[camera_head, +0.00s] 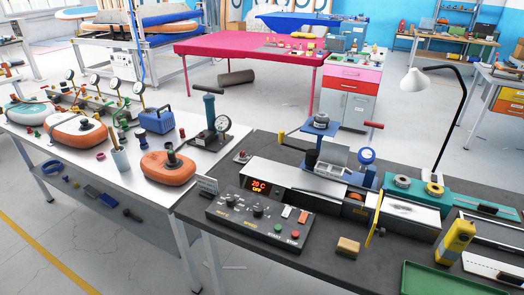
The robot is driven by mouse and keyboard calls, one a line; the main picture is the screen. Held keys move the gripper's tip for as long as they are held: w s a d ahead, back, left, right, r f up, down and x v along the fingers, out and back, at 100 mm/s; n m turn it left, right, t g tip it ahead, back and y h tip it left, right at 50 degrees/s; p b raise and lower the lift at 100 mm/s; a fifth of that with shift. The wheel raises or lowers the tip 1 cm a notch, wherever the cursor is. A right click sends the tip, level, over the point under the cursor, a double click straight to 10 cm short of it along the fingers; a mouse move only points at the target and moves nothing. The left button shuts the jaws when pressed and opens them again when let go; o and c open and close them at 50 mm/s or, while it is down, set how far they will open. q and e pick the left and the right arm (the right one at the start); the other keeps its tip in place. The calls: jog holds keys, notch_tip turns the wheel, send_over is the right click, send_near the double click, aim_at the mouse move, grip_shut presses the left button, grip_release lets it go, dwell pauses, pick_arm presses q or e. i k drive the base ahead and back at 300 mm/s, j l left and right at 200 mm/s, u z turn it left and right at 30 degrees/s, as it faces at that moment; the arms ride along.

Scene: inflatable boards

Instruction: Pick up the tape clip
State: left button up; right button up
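I cannot single out the tape clip for certain; it may be among the small items on the dark bench (330,268) at the right. A small tan block (348,246) lies near the bench's front edge. Neither of my grippers shows in the head view.
A green tray (450,279) lies at front right. A white table (95,165) with orange inflatables adjoins at left.

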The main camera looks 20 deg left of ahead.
aim_at(242, 155)
jog(key=i+j+z, duration=0.2)
jog(key=j, duration=0.75)
jog(key=i+j+z, duration=0.2)
jog(key=j, duration=0.8)
jog(key=j+z, duration=0.2)
jog(key=j, duration=0.8)
